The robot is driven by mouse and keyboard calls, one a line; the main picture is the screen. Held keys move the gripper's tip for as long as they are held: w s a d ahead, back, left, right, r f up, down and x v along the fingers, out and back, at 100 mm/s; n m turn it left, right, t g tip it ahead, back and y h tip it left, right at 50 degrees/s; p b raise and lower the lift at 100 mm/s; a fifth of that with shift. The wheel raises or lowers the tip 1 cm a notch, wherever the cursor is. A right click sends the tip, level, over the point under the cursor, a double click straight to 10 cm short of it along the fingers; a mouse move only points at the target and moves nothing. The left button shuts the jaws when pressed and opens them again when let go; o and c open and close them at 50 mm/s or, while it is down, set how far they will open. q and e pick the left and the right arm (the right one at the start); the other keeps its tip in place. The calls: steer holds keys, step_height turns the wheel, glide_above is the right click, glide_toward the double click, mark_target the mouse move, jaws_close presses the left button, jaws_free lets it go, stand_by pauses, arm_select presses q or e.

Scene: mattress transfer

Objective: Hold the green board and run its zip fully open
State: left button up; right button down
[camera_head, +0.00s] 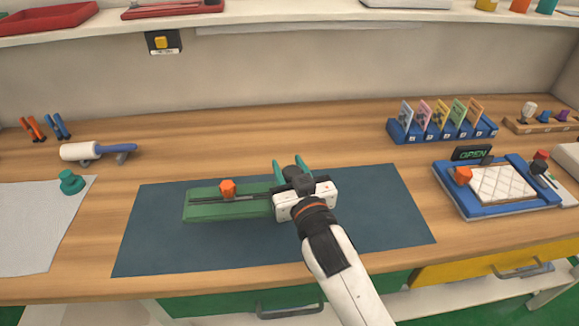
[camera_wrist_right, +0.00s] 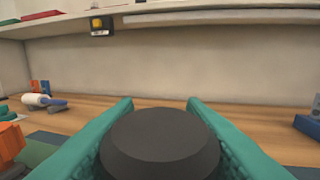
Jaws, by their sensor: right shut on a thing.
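The green board (camera_head: 205,208) lies on the dark blue mat (camera_head: 150,240). An orange block (camera_head: 228,187), which looks like the zip's pull, sits on a thin track on the board, left of my gripper; it also shows at the left edge of the right wrist view (camera_wrist_right: 10,141). My right gripper (camera_head: 291,165) is over the board's right end, its teal fingers on either side of a black round knob (camera_wrist_right: 160,140). It is shut on this knob. The gripper's body hides the board's right end. My left gripper is not in view.
A blue tray (camera_head: 470,211) with a white pad and an OPEN sign stands at the right. A blue card rack (camera_head: 440,135) is behind it. A white roller (camera_head: 80,151) and a teal knob (camera_head: 70,182) are at the left. The mat right of my arm is clear.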

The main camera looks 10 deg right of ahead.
steer(key=shift+f+b, duration=2.65)
steer(key=shift+f, duration=1.3)
steer(key=shift+r, duration=0.1)
